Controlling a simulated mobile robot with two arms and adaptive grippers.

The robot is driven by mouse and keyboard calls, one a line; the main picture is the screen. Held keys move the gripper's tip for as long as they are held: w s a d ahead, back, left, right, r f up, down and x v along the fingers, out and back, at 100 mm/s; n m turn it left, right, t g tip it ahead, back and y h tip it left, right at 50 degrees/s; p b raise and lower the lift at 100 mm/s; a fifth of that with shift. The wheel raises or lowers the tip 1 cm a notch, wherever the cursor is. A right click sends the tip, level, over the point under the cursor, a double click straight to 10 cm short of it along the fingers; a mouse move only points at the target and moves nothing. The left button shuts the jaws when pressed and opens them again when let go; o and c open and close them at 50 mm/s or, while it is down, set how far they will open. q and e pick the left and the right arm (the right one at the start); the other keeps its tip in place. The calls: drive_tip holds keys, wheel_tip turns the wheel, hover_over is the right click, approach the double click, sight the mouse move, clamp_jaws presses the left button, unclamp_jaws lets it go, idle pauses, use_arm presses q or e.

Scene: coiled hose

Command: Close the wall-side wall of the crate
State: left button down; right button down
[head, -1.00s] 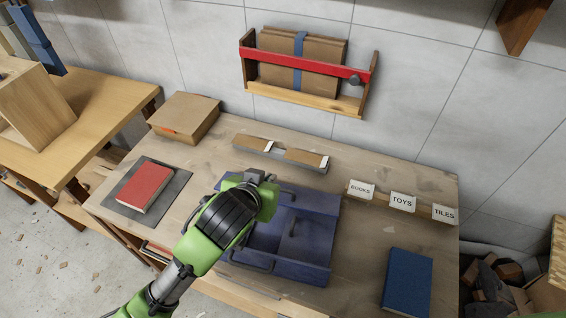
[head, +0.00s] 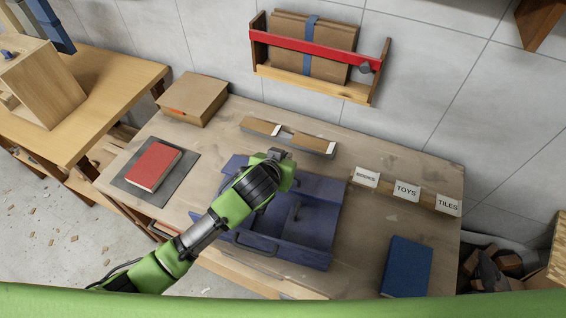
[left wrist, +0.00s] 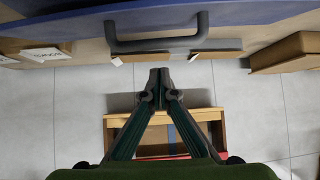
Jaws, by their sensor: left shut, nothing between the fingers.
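The blue crate (head: 308,252) sits in the middle of the workbench. Its wall-side wall (head: 322,188) is at the far edge, partly hidden by my left gripper, and I cannot tell its exact tilt. In the left wrist view a blue panel (left wrist: 240,14) with a dark handle (left wrist: 157,42) spans the top. My left gripper (head: 280,155) is over the crate's far side. Its fingers (left wrist: 160,76) are shut and empty, close to the handle in the picture; I cannot tell whether they touch it. My right gripper is not in view.
A red book (head: 152,166) lies on a grey mat at left, and a blue book (head: 406,267) at right. A cardboard box (head: 192,98), a low card holder (head: 287,137) and labelled cards (head: 406,190) stand toward the wall. A shelf with a red bar (head: 318,51) hangs above.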

use_arm(q)
drive_tip(key=shift+s+a+f, duration=0.15)
drive_tip(key=shift+s+a, duration=0.05)
drive_tip(key=shift+s, duration=0.25)
drive_tip(key=shift+s+a+f, duration=0.15)
drive_tip(key=shift+s, duration=0.25)
drive_tip(key=shift+s+f, duration=0.15)
drive_tip(key=shift+f, duration=0.05)
drive_tip(key=shift+s, duration=0.1)
idle(1.2)
